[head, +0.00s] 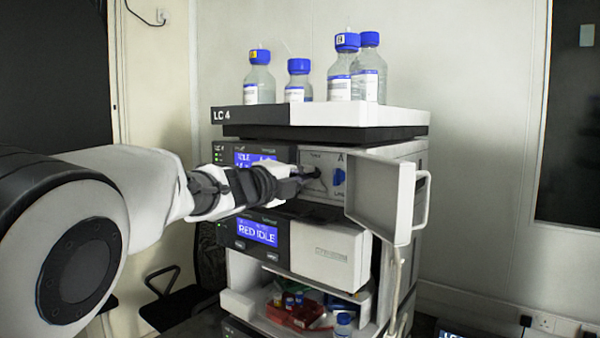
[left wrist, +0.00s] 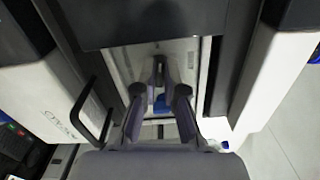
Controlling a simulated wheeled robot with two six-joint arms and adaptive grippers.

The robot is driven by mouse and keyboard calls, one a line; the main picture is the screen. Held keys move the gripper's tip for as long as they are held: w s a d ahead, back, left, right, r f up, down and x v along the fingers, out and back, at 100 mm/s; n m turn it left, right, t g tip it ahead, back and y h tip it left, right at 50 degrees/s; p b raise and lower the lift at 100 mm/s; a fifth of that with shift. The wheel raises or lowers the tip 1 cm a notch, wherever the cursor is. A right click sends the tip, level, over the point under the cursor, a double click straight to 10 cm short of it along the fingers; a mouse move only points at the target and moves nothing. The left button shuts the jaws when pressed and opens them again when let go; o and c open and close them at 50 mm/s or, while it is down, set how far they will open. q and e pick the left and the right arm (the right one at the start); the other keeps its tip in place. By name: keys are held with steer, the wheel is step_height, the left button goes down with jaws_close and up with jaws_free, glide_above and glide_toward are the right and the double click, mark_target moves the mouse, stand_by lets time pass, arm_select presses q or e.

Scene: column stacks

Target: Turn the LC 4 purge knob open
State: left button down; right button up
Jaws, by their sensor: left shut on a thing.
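The LC 4 stack (head: 233,115) stands ahead with its label on the top tray. Its pump module has an open front door (head: 381,197), swung out to the right. Behind the door is a light panel (head: 324,193) with a dark knob (head: 313,172) and a blue part (head: 339,177). My left gripper (head: 299,180) reaches in from the left, its fingertips at the knob. In the left wrist view the fingers (left wrist: 160,88) close on a dark knob on the panel (left wrist: 124,62); the fingers partly hide it. My right gripper is not in view.
Several blue-capped bottles (head: 347,75) stand on the top tray. A lower module (head: 325,254) and an open shelf with a red tray (head: 290,315) sit below. The open door bounds the space right of the panel.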

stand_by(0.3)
arm_select(q)
steer(key=c, duration=1.3)
jaws_free()
steer(key=shift+d, duration=0.2)
steer(key=shift+o, duration=0.2)
steer(key=shift+w+d, duration=0.2)
steer(key=shift+d, duration=0.05)
steer(key=v, duration=1.2)
steer(key=shift+w+f, duration=0.1)
